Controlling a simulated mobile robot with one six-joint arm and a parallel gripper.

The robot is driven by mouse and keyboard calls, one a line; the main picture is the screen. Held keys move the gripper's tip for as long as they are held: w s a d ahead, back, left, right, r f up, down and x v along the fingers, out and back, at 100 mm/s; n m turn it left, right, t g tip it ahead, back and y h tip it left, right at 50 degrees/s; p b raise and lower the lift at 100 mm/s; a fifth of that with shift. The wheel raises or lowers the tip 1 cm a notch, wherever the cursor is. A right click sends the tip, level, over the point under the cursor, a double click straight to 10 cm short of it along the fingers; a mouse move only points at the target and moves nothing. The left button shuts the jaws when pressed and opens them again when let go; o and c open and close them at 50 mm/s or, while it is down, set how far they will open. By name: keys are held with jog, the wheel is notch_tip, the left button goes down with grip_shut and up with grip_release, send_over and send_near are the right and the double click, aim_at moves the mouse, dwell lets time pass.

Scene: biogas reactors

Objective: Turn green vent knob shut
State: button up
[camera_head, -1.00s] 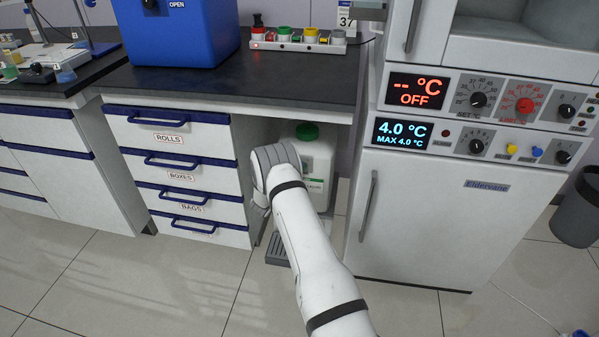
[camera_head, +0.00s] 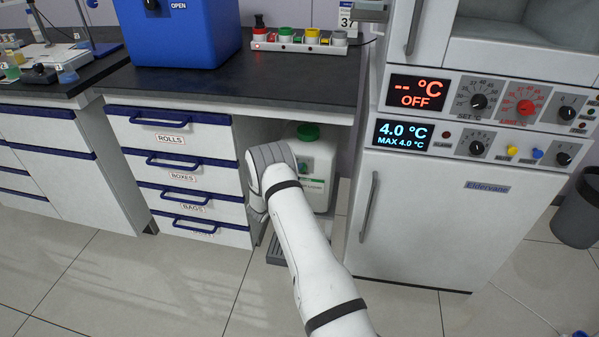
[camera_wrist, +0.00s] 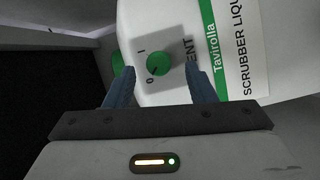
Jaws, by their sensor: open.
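The green vent knob (camera_wrist: 158,64) sits on the face of a white scrubber-liquid canister (camera_wrist: 185,25) in the wrist view. Marks "0" and "I" and the word "VENT" are printed around it. My gripper (camera_wrist: 160,82) is open, with one finger on each side of the knob and a gap to both. I cannot tell how deep the fingertips reach. In the head view the canister (camera_head: 318,165), with its green cap (camera_head: 308,132), stands under the bench. My arm hides part of it, the knob and the gripper there.
A drawer unit (camera_head: 175,172) stands left of the canister and a white fridge (camera_head: 430,215) stands to its right. The black bench top (camera_head: 255,85) is above it. A grey grate-like piece (camera_head: 277,250) lies low under the bench.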

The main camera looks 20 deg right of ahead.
jog(key=p+v, duration=0.1)
jog(key=v, duration=0.4)
jog(key=shift+s+a, duration=0.1)
jog(key=shift+a, duration=0.1)
jog(key=shift+f, duration=0.1)
